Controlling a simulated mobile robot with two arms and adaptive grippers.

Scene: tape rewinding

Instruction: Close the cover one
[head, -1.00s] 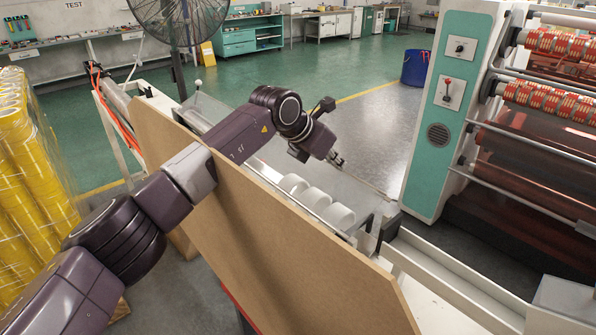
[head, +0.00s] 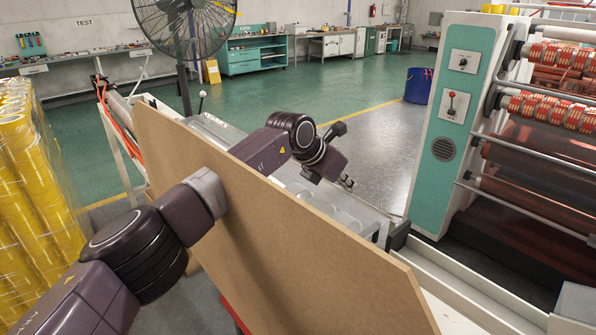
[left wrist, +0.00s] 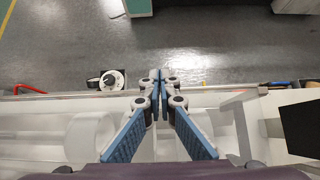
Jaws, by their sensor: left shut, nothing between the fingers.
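A translucent cover (head: 372,212) on the long machine lies over a row of white rolls (head: 345,219), which show dimly through it. The brown board hides its near edge, so I cannot tell whether it sits fully flat. My left gripper (head: 347,183) is just above the cover's far side, shut and empty. In the left wrist view the left gripper (left wrist: 159,84) has its blue-padded fingers together at the machine's edge. White rolls (left wrist: 92,135) show below on both sides of the fingers. My right gripper is not in view.
A tall brown board (head: 270,240) stands between me and the machine, and my left arm reaches over it. A green-and-grey machine (head: 450,120) with red rollers stands at right. Yellow tape rolls (head: 30,190) are stacked at left. Open floor lies beyond.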

